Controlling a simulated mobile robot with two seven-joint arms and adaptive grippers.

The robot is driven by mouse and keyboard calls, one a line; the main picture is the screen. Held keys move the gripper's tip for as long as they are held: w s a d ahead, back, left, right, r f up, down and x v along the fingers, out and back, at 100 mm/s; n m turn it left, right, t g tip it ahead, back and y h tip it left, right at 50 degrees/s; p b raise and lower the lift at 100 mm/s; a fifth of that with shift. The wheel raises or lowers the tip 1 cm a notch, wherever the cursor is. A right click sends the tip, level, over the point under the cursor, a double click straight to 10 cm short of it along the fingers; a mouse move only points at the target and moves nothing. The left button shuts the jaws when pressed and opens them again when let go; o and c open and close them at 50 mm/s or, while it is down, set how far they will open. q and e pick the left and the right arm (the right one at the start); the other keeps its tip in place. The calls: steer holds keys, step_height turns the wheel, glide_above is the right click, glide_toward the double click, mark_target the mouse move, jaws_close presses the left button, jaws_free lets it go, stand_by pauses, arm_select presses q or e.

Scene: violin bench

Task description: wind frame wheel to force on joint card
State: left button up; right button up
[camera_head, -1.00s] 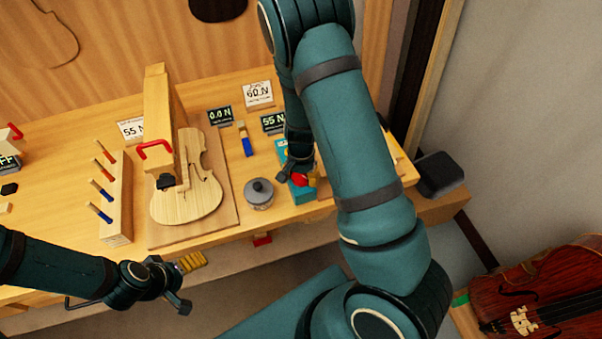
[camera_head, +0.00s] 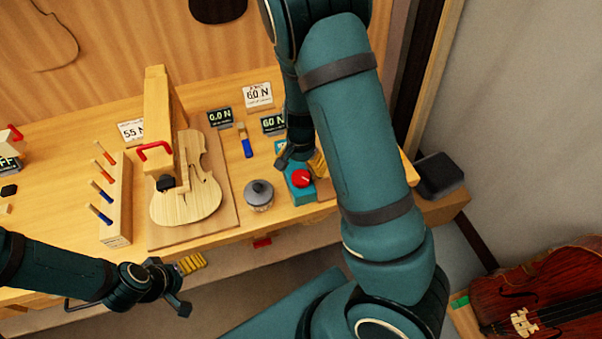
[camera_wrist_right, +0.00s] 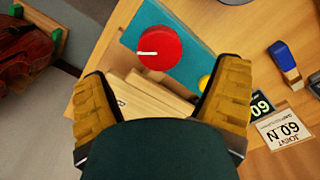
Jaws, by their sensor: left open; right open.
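The frame wheel, a red knob (camera_head: 302,178), sits on a teal frame (camera_head: 300,196) at the bench's right part. It also shows in the right wrist view (camera_wrist_right: 160,48), with a white mark pointing left. The joint card (camera_head: 257,95) stands behind and reads 60 N. The dark display (camera_head: 273,123) in front of it reads 60 N. My right gripper (camera_head: 302,160) is open, just behind the wheel and apart from it; its yellow-padded fingers (camera_wrist_right: 163,95) hold nothing. My left gripper (camera_head: 168,285) is open and empty off the bench's front edge.
A second display (camera_head: 220,117) reads 0.0 N, and a 55 N card (camera_head: 131,130) stands left. A violin body (camera_head: 186,200) lies on a board. A blue-handled tool (camera_head: 245,144) lies behind the pot.

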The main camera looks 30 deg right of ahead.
mark_target(301, 176)
step_height(301, 176, up, 6)
steer(key=shift+r, duration=0.2)
stand_by(1.4)
steer(key=s+a+f+n, duration=0.1)
steer(key=s+f, duration=0.2)
steer(key=f, duration=0.2)
steer(key=s+a+f+n, duration=0.2)
steer(key=s+f, duration=0.1)
steer(key=f, duration=0.2)
steer(key=s+a+f+n+g, duration=0.1)
steer(key=s+f, duration=0.2)
steer(key=f, duration=0.2)
steer(key=shift+a+f+n+y, duration=0.25)
steer(key=shift+f+n+y, duration=0.05)
steer(key=shift+f, duration=0.1)
steer(key=s+a+f+n+t+y, duration=0.1)
steer(key=s+a+f+n+y, duration=0.25)
steer(key=s+a, duration=0.55)
steer(key=w+a+f+n+t+b, duration=0.1)
steer(key=w+a+f+t+b, duration=0.1)
steer(key=w+b, duration=0.6)
step_height(301, 176, down, 2)
steer(key=shift+w+a, duration=0.5)
steer(key=shift+a, duration=0.4)
